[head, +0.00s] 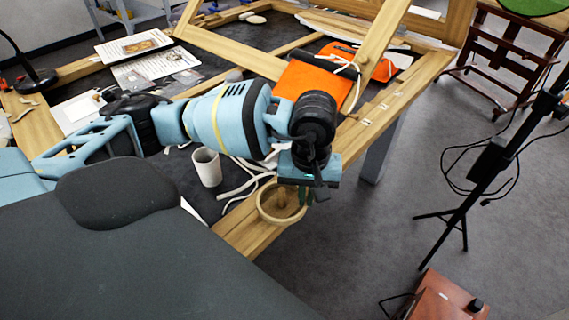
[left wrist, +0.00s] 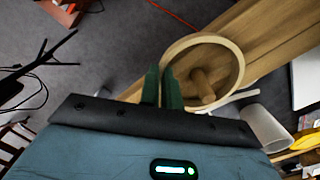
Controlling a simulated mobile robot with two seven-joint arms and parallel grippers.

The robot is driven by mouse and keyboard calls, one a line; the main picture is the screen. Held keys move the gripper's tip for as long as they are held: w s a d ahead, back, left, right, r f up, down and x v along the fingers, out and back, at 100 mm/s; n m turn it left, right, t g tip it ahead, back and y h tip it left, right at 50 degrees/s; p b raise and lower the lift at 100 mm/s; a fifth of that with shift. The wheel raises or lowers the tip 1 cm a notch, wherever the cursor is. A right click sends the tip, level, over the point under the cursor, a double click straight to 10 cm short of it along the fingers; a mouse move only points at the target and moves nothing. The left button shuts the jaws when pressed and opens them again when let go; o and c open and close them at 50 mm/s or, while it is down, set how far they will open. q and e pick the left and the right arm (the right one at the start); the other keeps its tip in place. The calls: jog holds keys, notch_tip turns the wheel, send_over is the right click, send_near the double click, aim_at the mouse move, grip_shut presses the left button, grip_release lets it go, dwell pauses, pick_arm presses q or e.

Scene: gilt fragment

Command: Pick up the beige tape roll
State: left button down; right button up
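No item is plainly a beige tape roll. The closest match is a round beige wooden ring or bowl (head: 262,208) on the table frame's front corner, with a short peg standing inside. It also shows in the left wrist view (left wrist: 238,66). A pale upright cylinder (head: 207,168) stands to its left; it shows in the left wrist view (left wrist: 265,127) too. My left gripper (head: 305,196) hangs over the ring's right side. Its green fingers (left wrist: 161,75) are close together beside the ring's left edge, with a thin gap and nothing seen between them. My right gripper is out of view.
White cords (head: 240,187) lie behind the ring. An orange cloth (head: 305,75) and wooden bars lie beyond my left arm. Papers (head: 155,65) cover the back left. A black tripod stand (head: 490,160) and a reddish case (head: 435,300) are on the floor at right.

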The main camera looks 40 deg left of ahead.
pick_arm(q)
notch_tip(320, 180, up, 10)
dwell(0.6)
jog(key=shift+d, duration=0.15)
